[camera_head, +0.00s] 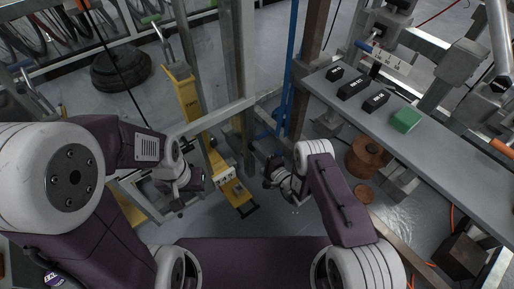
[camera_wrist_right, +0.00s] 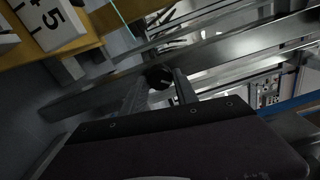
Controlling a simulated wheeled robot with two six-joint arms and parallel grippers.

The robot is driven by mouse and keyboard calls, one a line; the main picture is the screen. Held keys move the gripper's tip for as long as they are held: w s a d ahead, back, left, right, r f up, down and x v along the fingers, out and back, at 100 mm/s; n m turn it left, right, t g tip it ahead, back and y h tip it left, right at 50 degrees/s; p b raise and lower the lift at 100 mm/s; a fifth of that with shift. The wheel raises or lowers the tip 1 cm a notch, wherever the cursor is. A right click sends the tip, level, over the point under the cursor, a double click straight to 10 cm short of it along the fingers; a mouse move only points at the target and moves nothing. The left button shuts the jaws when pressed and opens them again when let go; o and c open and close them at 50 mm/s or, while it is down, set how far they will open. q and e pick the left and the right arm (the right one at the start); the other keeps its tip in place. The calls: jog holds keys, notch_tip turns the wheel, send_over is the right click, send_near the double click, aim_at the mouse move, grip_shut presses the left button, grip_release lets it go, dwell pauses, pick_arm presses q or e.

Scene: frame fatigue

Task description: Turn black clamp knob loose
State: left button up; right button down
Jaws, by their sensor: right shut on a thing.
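The black clamp knob (camera_wrist_right: 158,76) shows as a round dark piece in the right wrist view. It sits between the two fingers of my right gripper (camera_wrist_right: 159,90), which is shut on it. In the head view my right gripper (camera_head: 268,172) is low in the middle, right of the yellow beam's lower end; the knob is too small and dark to make out there. My left gripper (camera_head: 180,208) hangs left of the yellow beam, apart from the knob. Its fingers are too small and dark to tell whether they are open.
A yellow numbered beam (camera_head: 187,98) stands beside metal frame bars (camera_head: 222,116). At right, a grey bench (camera_head: 440,145) holds black blocks (camera_head: 353,88) and a green block (camera_head: 405,119). A brown spool (camera_head: 366,158) is on the floor under the bench. A tyre (camera_head: 120,70) lies at the back left.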

jog(key=shift+n+p, duration=1.95)
jog(key=shift+n, duration=1.75)
jog(key=c, duration=0.9)
grip_release()
jog(key=shift+c, duration=0.2)
jog(key=p+v, duration=0.5)
jog(key=v, duration=0.4)
